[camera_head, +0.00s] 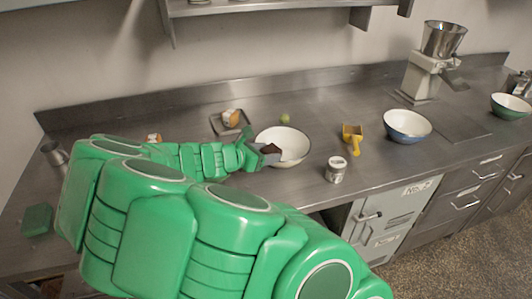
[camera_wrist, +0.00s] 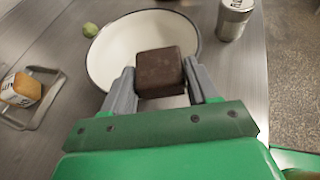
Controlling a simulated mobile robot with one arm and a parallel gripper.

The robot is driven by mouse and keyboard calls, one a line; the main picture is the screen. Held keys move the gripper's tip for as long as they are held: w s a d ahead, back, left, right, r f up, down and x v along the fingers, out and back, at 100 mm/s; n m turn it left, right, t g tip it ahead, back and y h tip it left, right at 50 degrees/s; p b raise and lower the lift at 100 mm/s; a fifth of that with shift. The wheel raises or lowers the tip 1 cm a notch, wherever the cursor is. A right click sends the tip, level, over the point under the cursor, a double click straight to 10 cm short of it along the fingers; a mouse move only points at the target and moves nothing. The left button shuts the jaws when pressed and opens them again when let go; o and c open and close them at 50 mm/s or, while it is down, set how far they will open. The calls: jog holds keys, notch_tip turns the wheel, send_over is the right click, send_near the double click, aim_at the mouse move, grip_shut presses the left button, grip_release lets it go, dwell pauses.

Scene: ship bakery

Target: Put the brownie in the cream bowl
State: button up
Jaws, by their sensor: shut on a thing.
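The brownie (camera_wrist: 160,70) is a dark brown block held between the two fingers of my gripper (camera_wrist: 163,88) in the wrist view. My gripper is shut on it. In the head view the brownie (camera_head: 270,149) shows at the end of my gripper (camera_head: 266,155), over the left part of the cream bowl. The cream bowl (camera_head: 294,143) is wide and cream inside with a dark rim, on the steel counter. It also shows in the wrist view (camera_wrist: 112,52), behind and beneath the brownie. The brownie appears to be above the bowl; its exact height is unclear.
A small tray (camera_head: 217,127) with a wrapped item stands behind left. A green round thing (camera_head: 285,119) lies behind the bowl. A grinder (camera_head: 429,70) is farther back.

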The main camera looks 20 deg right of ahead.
jog(key=shift+f, duration=0.15)
jog(key=o, duration=1)
jog(key=shift+r, duration=0.25)
jog(key=v, duration=1.2)
jog(key=shift+s+d, duration=0.1)
